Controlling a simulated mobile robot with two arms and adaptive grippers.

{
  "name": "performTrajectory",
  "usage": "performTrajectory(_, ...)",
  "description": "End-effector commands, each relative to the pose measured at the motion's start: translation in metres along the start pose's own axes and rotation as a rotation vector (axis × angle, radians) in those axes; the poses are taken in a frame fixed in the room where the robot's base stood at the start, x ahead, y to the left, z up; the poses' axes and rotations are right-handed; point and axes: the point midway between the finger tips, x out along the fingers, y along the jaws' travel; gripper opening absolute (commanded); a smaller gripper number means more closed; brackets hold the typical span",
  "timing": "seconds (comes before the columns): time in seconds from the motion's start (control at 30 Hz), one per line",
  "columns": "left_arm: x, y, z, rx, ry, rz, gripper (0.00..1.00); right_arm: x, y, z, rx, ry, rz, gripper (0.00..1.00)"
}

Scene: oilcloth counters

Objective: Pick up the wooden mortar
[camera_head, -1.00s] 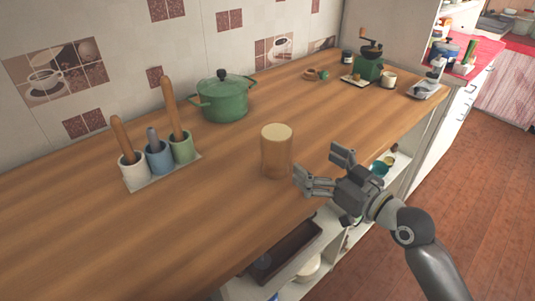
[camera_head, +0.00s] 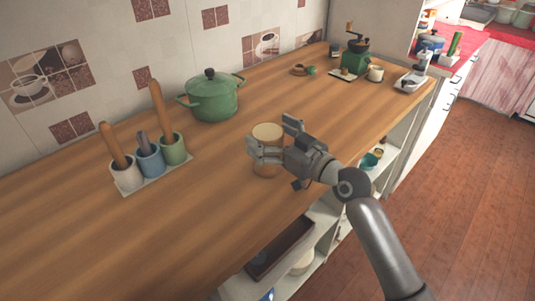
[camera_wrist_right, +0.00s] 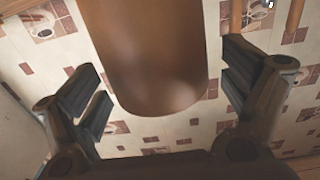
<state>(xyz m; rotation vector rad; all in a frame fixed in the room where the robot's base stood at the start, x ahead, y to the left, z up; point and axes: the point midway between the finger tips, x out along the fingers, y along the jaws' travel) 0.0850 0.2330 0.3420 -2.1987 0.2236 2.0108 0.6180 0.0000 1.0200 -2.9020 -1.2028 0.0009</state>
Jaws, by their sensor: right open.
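The wooden mortar (camera_head: 268,169), a light brown cylinder with a paler top, stands upright near the counter's front edge. My right gripper (camera_head: 276,138) is open at the mortar, with one finger across its near side and the other at its far right side. The gripper hides part of the mortar. In the right wrist view the mortar (camera_wrist_right: 155,60) fills the middle between the two spread fingers, with gaps on both sides. My left gripper is not in view.
A tray with utensil-filled cups (camera_head: 150,160) stands to the left. A green lidded pot (camera_head: 212,100) is behind the mortar. A green coffee grinder (camera_head: 356,60) and small items stand at the far end. The counter (camera_head: 80,240) is bare at the front left.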

Motion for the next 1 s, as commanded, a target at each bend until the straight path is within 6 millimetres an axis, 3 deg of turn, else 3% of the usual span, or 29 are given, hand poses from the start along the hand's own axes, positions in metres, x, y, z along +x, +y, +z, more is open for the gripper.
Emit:
performTrajectory(0.33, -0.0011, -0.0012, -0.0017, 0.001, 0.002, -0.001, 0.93, 0.0075, 0.0001, 0.0006, -0.001, 0.000, 0.000, 0.93)
performTrajectory(0.9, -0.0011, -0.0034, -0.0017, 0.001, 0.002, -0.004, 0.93, 0.0072, 0.0002, 0.0006, 0.000, -0.001, 0.001, 0.21)
performTrajectory(1.0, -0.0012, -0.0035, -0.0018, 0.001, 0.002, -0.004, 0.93, 0.0072, 0.0003, -0.0005, -0.001, 0.002, 0.001, 0.21)
